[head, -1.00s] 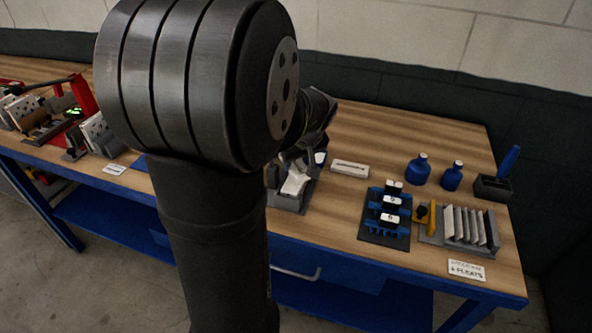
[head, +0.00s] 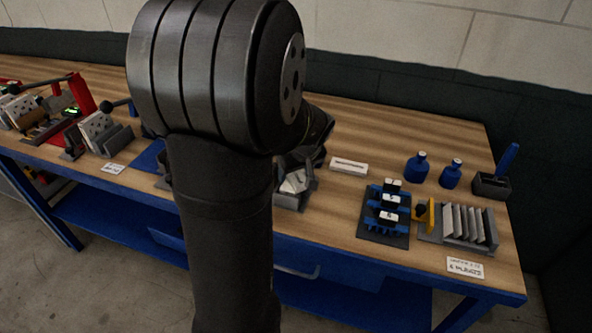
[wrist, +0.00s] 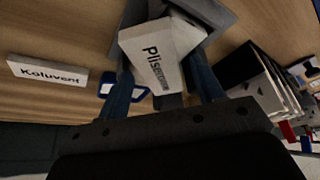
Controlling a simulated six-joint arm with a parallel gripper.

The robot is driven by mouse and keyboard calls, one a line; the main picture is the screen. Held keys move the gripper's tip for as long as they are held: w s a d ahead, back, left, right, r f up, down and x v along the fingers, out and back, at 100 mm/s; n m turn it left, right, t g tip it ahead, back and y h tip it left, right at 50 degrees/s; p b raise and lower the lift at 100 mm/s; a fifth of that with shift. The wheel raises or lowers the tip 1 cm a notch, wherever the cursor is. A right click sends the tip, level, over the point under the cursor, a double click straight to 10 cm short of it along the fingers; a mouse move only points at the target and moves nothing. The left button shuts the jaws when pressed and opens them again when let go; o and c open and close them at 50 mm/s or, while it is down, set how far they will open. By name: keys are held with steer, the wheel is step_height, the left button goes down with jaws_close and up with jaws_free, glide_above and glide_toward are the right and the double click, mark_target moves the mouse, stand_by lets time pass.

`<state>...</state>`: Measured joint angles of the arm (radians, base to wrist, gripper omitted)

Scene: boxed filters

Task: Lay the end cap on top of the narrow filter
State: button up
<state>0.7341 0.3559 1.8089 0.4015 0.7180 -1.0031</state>
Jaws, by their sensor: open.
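In the wrist view, a white box printed "Pliss..." (wrist: 158,58) lies between the two fingers of my gripper (wrist: 165,92). The fingers are open on either side of it; I cannot tell whether they touch it. A grey holder (wrist: 222,15) shows behind the box. In the head view, a white piece (head: 295,182) sits at the grey holder beside my arm, and my gripper is mostly hidden there. I cannot tell for certain which pieces are the end cap and the narrow filter.
A white "Koluvent" box (wrist: 47,70) lies left in the wrist view. A blue-edged white item (wrist: 123,92) is by the left finger. In the head view, a blue rack (head: 388,212), a pleat rack (head: 468,226) and blue bottles (head: 417,167) stand right.

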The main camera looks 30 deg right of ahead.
mark_target(296, 176)
steer(key=shift+r, duration=0.15)
steer(key=v, duration=1.2)
steer(key=x, duration=1.2)
steer(key=shift+r, duration=1.4)
